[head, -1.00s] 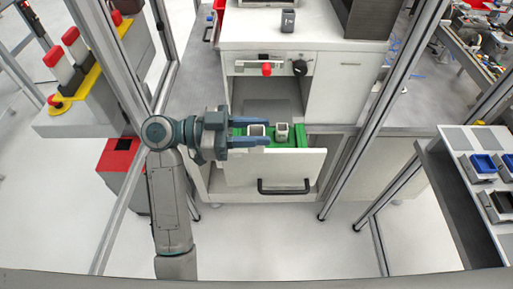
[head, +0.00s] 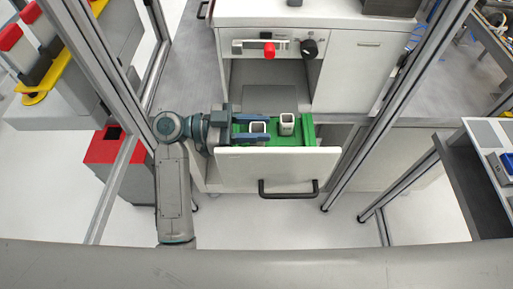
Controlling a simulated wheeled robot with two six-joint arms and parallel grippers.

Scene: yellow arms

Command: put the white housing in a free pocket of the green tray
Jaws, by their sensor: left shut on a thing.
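My left gripper (head: 258,128) reaches in from the left over the open drawer. A second white housing (head: 287,122) stands upright in the tray, just right of the fingertips. The gripper hides the tray's left part. I cannot tell whether the held housing touches the tray. My right gripper is not in view.
The drawer front (head: 235,172) with its black handle (head: 288,188) rises before the tray. The white cabinet (head: 350,70) with a red knob (head: 269,50) stands behind. Metal frame posts flank both sides. A side table (head: 470,185) is at the right.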

